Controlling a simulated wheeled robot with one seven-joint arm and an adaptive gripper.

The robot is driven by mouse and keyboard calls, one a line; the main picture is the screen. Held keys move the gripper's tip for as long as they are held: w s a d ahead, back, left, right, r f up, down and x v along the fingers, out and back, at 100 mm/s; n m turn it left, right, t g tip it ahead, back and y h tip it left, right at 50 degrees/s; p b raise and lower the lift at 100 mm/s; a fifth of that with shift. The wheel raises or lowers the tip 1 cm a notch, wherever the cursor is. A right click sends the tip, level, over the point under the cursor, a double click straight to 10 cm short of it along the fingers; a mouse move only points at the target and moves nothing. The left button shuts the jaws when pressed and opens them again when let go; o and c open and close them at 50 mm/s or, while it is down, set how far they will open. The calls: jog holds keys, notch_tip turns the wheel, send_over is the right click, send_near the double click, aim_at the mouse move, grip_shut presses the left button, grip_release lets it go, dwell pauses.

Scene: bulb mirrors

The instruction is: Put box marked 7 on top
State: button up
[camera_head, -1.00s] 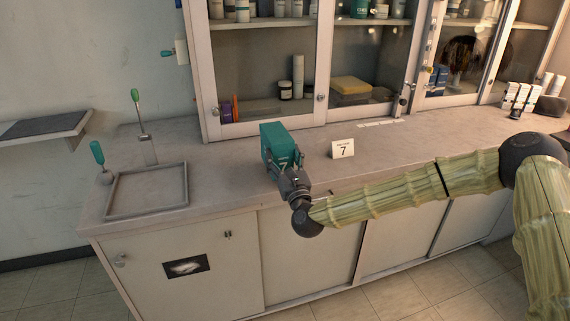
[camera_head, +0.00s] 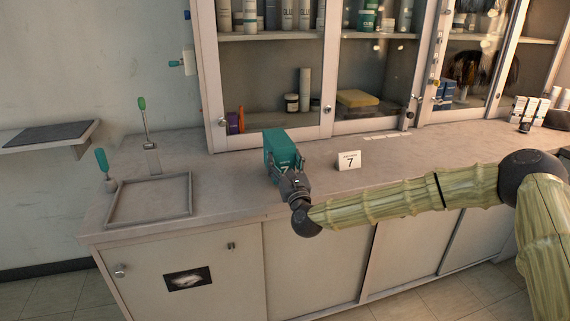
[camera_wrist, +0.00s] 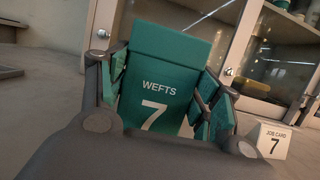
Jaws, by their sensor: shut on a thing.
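A teal box (camera_head: 281,149) stands upright near the front of the counter. In the wrist view the box (camera_wrist: 163,75) reads "WEFTS" and "7". My gripper (camera_head: 288,174) is shut on the box from the front, with one finger on each side; it also shows in the wrist view (camera_wrist: 158,105). The box's underside is hidden, so I cannot tell whether it touches the counter. A white job card with a 7 (camera_head: 348,161) stands on the counter to the right of the box; it also shows in the wrist view (camera_wrist: 269,140).
A glass-fronted cabinet (camera_head: 327,75) stands behind the box. Small white boxes (camera_head: 533,108) stand at the far right.

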jog(key=shift+f+b, duration=0.95)
jog(key=shift+b, duration=0.15)
dwell(0.3)
jog(key=o, duration=1)
jog(key=shift+o, duration=0.2)
